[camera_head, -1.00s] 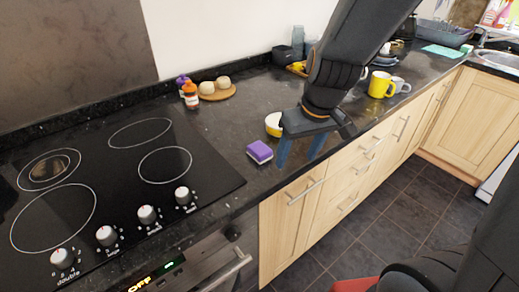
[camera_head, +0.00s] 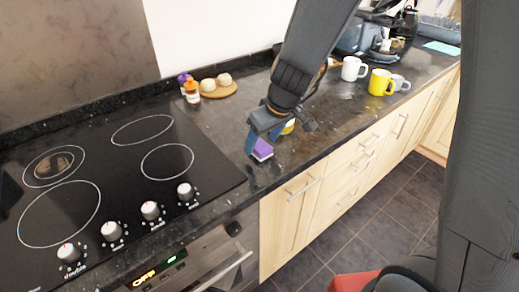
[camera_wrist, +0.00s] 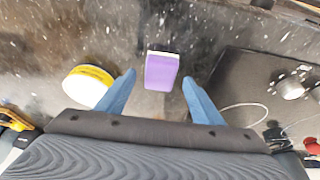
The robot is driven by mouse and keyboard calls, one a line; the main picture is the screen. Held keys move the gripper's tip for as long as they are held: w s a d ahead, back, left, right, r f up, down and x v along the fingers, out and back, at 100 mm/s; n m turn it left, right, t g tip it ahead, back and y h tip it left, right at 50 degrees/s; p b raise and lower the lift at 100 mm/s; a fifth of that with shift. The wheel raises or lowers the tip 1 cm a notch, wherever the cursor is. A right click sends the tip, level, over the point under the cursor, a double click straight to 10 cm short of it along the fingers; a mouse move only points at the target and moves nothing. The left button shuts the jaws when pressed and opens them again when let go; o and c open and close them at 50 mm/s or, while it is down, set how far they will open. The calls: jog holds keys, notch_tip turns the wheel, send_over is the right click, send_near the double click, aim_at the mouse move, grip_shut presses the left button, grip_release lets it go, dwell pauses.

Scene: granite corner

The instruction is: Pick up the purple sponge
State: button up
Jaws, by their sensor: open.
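The purple sponge (camera_head: 262,150) with a white layer lies on the dark granite counter beside the hob. In the wrist view the sponge (camera_wrist: 161,72) is in the upper middle, ahead of and between the two blue fingertips. My gripper (camera_wrist: 159,80) is open, with a finger to each side of the sponge and gaps between. In the head view my gripper (camera_head: 263,142) is over the sponge and hides part of it. Whether the fingers reach down to its height I cannot tell.
A yellow and white round container (camera_wrist: 88,85) stands close beside the left finger in the wrist view. The black hob (camera_head: 110,180) is left of the sponge. Small bottles (camera_head: 191,90) and a round board (camera_head: 218,90) stand behind. Mugs (camera_head: 380,82) are farther right.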

jog(key=shift+w+a+f, duration=0.15)
jog(key=shift+w+f, duration=0.05)
jog(key=shift+f, duration=0.3)
jog(key=c, duration=1.2)
jog(key=shift+r, duration=0.1)
jog(key=shift+r, duration=0.55)
notch_tip(320, 180, up, 27)
jog(key=shift+f, duration=0.1)
